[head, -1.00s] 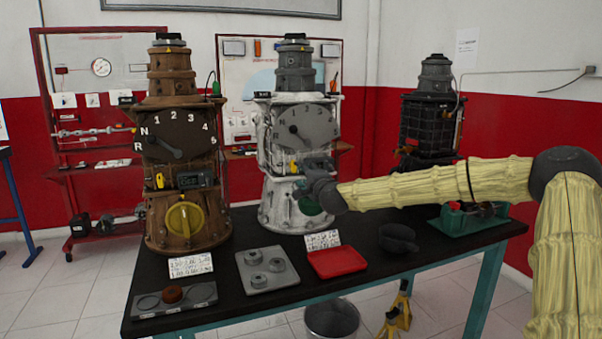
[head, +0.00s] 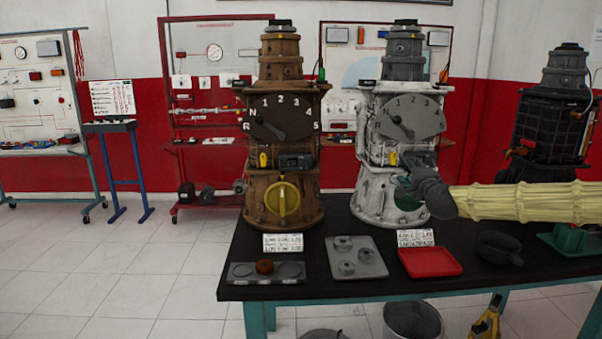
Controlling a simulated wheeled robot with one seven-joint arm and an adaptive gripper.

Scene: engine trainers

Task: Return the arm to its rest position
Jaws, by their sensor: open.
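My arm (head: 520,203), in a pale yellow cover, reaches in from the right edge of the head view. My gripper (head: 415,168) is dark grey and is in front of the white engine trainer (head: 375,190), by its lower middle part. It looks empty, but its fingertips are small and hard to make out against the trainer. I cannot tell whether it touches the trainer. The green disc on the trainer is partly hidden behind the wrist.
A brown engine trainer (head: 283,150) stands left and a black one (head: 550,130) right on the black table (head: 330,240). A grey tray (head: 372,268), a red tray (head: 440,268) and a dark bowl (head: 499,248) lie in front. The floor at left is clear.

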